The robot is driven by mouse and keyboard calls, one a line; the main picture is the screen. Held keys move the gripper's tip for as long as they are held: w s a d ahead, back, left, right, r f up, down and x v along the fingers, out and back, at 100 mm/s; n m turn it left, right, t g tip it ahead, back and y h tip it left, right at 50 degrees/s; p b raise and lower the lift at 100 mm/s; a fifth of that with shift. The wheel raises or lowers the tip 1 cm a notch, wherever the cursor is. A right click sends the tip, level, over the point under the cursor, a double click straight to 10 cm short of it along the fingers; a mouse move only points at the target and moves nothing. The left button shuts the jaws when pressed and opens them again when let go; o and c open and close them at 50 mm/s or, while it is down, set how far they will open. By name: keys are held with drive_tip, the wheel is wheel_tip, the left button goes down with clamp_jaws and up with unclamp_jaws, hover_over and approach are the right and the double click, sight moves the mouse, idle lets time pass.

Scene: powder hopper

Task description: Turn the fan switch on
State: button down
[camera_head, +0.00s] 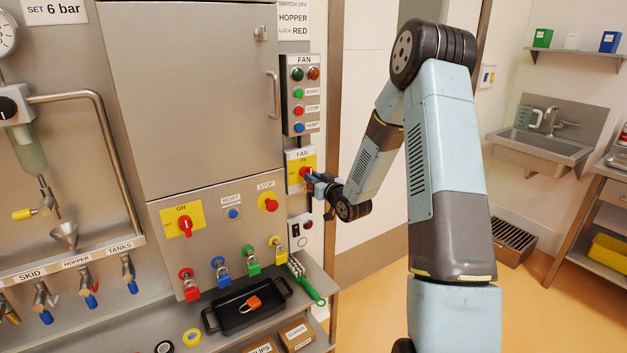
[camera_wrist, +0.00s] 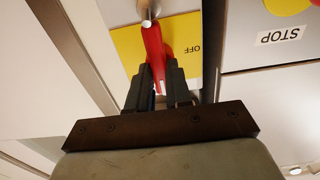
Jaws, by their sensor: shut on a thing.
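The fan switch is a yellow plate (camera_head: 294,160) under a FAN label, on the narrow panel right of the steel cabinet. Its red handle shows in the wrist view (camera_wrist: 154,45), running from a metal hub down between my fingers. The word OFF is printed on the yellow plate (camera_wrist: 186,62) to the right of the handle in that view. My gripper (camera_head: 309,179) is at the plate's lower right in the head view. Its two dark fingers (camera_wrist: 158,84) are shut on the red handle. My gripper hides part of the handle and plate.
A FAN button box (camera_head: 301,95) is mounted above the switch. Another yellow plate with a red ON switch (camera_head: 185,224) is on the cabinet at left. Coloured padlocks (camera_head: 252,262) hang below. A black tray (camera_head: 246,309) holds an orange padlock.

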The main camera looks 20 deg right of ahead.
drive_tip(key=c, duration=1)
unclamp_jaws()
drive_tip(key=shift+c, duration=0.2)
drive_tip(key=v, duration=1.3)
drive_tip(key=shift+s, duration=0.35)
drive_tip(key=shift+d, duration=0.1)
